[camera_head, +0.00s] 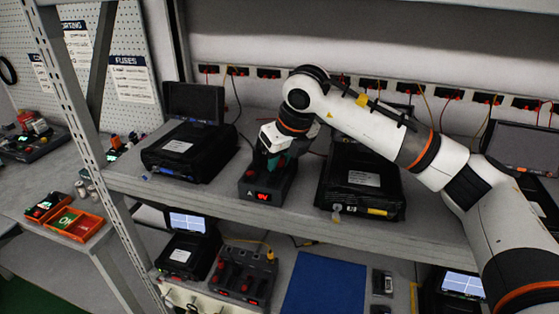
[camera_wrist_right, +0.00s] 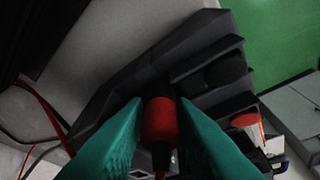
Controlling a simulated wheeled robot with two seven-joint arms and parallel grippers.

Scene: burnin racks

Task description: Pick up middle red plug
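My right gripper (camera_head: 279,160) reaches down over a black box with a lit red display (camera_head: 264,194) on the upper shelf. In the right wrist view, a red plug (camera_wrist_right: 159,122) with a dark cable end sits between the green fingertips of this gripper (camera_wrist_right: 160,108). The fingers flank the plug closely; I cannot tell whether both touch it. In the head view the gripper hides this plug, so I cannot tell its place in the row or whether it is seated. My left gripper is not in view.
Black cases stand on the shelf to the left (camera_head: 188,150) and right (camera_head: 362,181) of the box, close to my arm. A row of sockets (camera_head: 371,84) with cables lines the back wall. Below are another box with red plugs (camera_head: 243,277) and a blue mat (camera_head: 325,284).

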